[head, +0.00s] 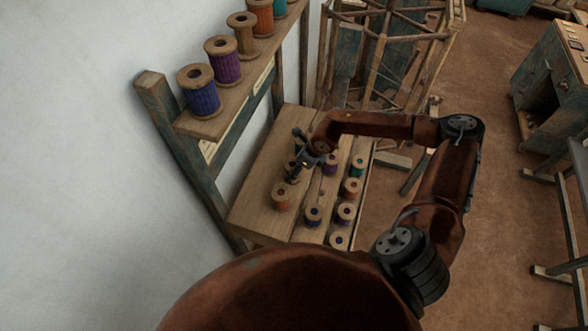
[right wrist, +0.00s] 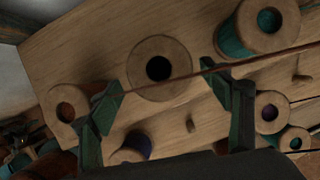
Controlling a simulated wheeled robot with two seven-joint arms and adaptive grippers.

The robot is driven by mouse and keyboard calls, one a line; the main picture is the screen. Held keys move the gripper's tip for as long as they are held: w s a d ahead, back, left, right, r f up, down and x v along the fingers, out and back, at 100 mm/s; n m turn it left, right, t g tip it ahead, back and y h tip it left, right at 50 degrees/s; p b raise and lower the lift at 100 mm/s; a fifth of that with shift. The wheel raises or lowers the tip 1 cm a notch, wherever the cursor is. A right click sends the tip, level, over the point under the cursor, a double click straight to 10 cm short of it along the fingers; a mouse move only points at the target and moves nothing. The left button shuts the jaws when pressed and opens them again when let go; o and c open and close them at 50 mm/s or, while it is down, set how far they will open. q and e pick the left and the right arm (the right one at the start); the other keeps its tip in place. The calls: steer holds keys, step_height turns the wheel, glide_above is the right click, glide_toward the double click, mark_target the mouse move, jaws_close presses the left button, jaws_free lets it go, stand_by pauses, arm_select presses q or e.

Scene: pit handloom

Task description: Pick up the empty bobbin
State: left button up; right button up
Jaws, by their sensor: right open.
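In the right wrist view a bobbin (right wrist: 172,48) with a plain wooden flange and a dark centre hole stands between and just beyond my gripper's fingertips. No coloured thread shows on it, but its barrel is hidden below the flange. My right gripper (right wrist: 162,88) is open, with one finger on each side of the view, and holds nothing. My left gripper is not in view.
Several wound bobbins stand close by, including an orange one (head: 281,199), a purple one (head: 314,215) and a teal one (right wrist: 236,42). A shelf (head: 215,122) with large thread spools runs along the wall at left. A wooden reel frame (head: 378,50) stands behind the bench.

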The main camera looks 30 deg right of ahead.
steer(key=w+f, duration=0.2)
steer(key=shift+w+a+f, duration=0.2)
steer(key=shift+a+f, duration=0.1)
steer(key=shift+s, duration=0.35)
steer(key=shift+s+r, duration=0.2)
steer(key=shift+w+f, duration=0.2)
steer(key=shift+w, duration=0.15)
steer(key=c, duration=0.5)
steer(key=shift+s+r, duration=0.15)
steer(key=shift+s, duration=0.1)
steer(key=c, duration=0.4)
steer(key=shift+w, duration=0.15)
steer(key=c, duration=0.3)
steer(key=shift+c, duration=0.2)
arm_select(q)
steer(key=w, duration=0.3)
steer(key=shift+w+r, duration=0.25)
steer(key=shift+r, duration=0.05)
arm_select(e)
steer(key=shift+r, duration=0.1)
